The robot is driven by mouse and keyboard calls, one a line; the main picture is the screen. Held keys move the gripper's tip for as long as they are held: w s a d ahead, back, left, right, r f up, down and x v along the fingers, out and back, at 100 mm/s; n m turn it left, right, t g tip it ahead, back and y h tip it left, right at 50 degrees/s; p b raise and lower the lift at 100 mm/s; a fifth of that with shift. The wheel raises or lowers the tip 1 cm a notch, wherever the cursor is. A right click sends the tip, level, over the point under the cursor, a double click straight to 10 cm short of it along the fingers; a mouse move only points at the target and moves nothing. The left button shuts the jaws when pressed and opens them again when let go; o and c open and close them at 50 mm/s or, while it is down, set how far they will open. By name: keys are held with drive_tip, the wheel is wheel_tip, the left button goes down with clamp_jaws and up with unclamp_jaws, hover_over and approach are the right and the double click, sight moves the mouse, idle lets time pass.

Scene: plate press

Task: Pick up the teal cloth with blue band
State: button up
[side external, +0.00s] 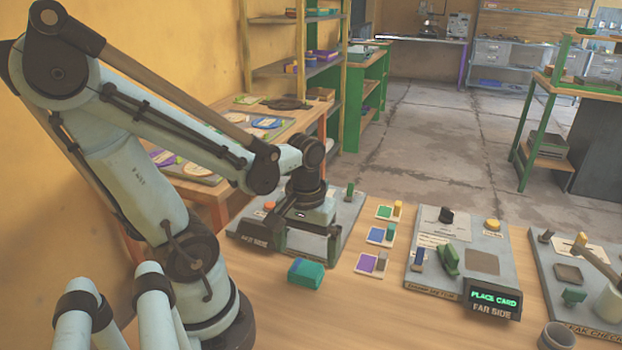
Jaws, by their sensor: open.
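The teal cloth with a blue band (308,272) lies as a small folded block on the wooden table, near its front left. The blue band shows along its left part. My gripper (308,250) points down above and behind the cloth in this view, over the front edge of the left grey station. Its two fingers are spread apart with nothing seen between them. The cloth looks apart from the fingers and is not hidden.
The left grey station (347,217) lies under my gripper. Small cards with blocks (374,263) stand to its right. Another grey station (455,245) has a "PLACE CARD" display (493,299). A grey cup (556,337) stands at front right. Table between cloth and display is clear.

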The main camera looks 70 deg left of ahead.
sight(306, 268)
drive_tip(key=shift+s+d+f, duration=0.1)
drive_tip(key=shift+s+f, duration=0.05)
drive_tip(key=shift+f, duration=1.9)
drive_tip(key=shift+c, duration=0.2)
drive_tip(key=c, duration=1.1)
drive_tip(key=shift+r, duration=0.2)
drive_tip(key=shift+r, duration=1.2)
drive_tip(key=s+d+r, duration=0.1)
drive_tip(key=d+r, duration=0.1)
drive_tip(key=d, duration=0.1)
drive_tip(key=s+d+r, duration=0.1)
drive_tip(key=d+r, duration=0.2)
drive_tip(key=d, duration=0.1)
drive_tip(key=d+r, duration=0.3)
drive_tip(key=d, duration=0.1)
drive_tip(key=shift+s+d+r, duration=0.15)
drive_tip(key=shift+s, duration=0.25)
